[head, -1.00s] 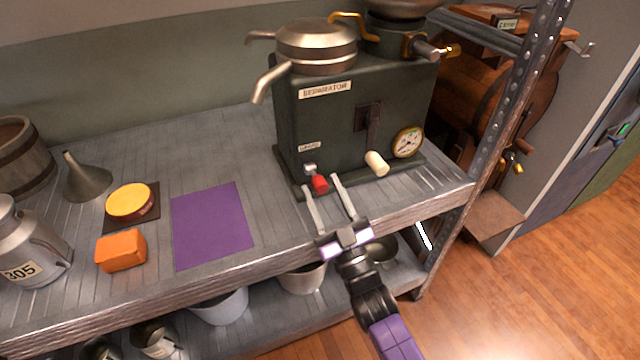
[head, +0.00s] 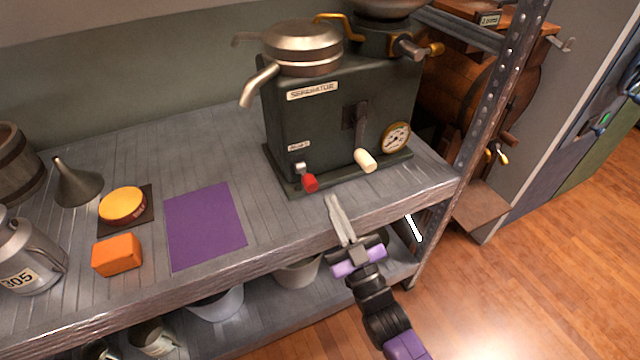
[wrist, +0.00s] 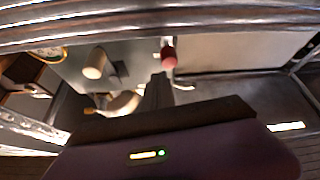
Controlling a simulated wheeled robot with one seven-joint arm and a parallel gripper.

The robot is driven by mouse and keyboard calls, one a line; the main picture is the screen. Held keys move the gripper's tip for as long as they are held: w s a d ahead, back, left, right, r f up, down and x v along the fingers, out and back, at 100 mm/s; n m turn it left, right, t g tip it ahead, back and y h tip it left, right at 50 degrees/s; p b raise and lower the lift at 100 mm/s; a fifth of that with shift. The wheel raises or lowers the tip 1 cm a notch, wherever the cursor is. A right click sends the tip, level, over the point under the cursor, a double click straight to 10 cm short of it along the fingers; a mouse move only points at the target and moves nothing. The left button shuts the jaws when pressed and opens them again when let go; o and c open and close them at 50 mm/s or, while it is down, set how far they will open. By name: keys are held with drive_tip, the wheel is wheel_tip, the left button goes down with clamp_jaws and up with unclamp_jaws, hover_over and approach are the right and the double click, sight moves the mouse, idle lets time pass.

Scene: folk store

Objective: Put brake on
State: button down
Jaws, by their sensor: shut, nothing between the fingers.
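The brake is a small lever with a red knob (head: 310,182) low on the front left of the dark green separator (head: 340,120), under a small paper label (head: 299,147). In the wrist view the red knob (wrist: 168,57) shows just beyond my fingertips. My gripper (head: 332,200) is shut and empty, its fingers together. Its tips are in front of the knob, a little below and to the right of it in the head view. They look apart from it, though the gap is hard to judge.
A crank with a cream handle (head: 365,160) and a round gauge (head: 396,137) are right of the brake. The metal shelf edge (head: 300,250) runs under my gripper. A purple mat (head: 205,226), orange block (head: 117,254) and yellow disc (head: 122,205) lie left.

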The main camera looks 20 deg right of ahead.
drive_tip(key=s+d+r+m+g+h+p, duration=0.1)
drive_tip(key=d+r+m+g+h+p, duration=0.1)
drive_tip(key=r+p, duration=0.5)
drive_tip(key=s+d+r+m+g+h+p, duration=0.1)
drive_tip(key=s+d+r+p, duration=0.1)
drive_tip(key=r+p, duration=0.45)
drive_tip(key=g+y+p, duration=0.3)
drive_tip(key=g+p, duration=0.2)
drive_tip(key=p, duration=0.1)
hover_over(306, 176)
drive_tip(key=s+d, duration=0.1)
drive_tip(key=s, duration=0.2)
wheel_tip(306, 176, down, 4)
drive_tip(key=shift+m, duration=0.4)
drive_tip(key=shift+s+a+f+b, duration=0.15)
drive_tip(key=shift+f+b, duration=0.3)
drive_tip(key=shift+f, duration=1.8)
drive_tip(key=shift+f+b, duration=0.15)
drive_tip(key=shift+b, duration=0.15)
